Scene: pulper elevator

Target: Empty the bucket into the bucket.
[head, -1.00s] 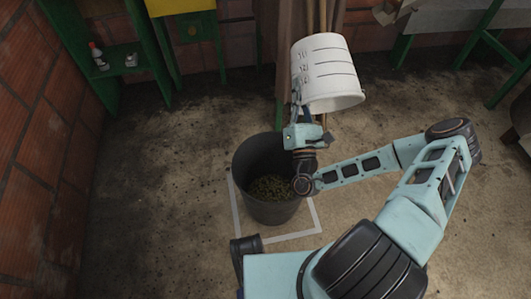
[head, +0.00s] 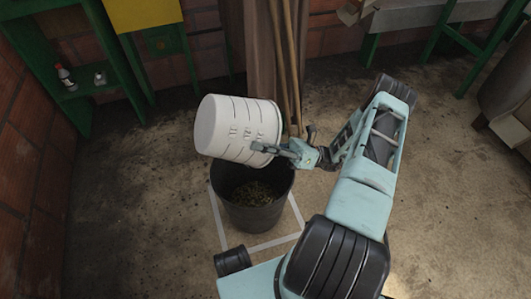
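A white bucket (head: 225,127) with dark graduation marks is tipped far over onto its side in the air. It is above and slightly left of a dark grey bucket (head: 233,208). The inside of the white bucket does not show, so I cannot tell what it holds. My gripper (head: 268,148) is at the white bucket's lower right side and appears shut on it; the grip is partly hidden. The dark bucket stands upright on the floor, with greenish-brown pieces (head: 252,194) in its bottom.
A white square outline (head: 277,240) on the floor surrounds the dark bucket. Wooden poles (head: 284,60) stand behind it. A green shelf (head: 82,92) with a bottle (head: 65,77) is at the left. Open floor (head: 130,200) lies left of the buckets.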

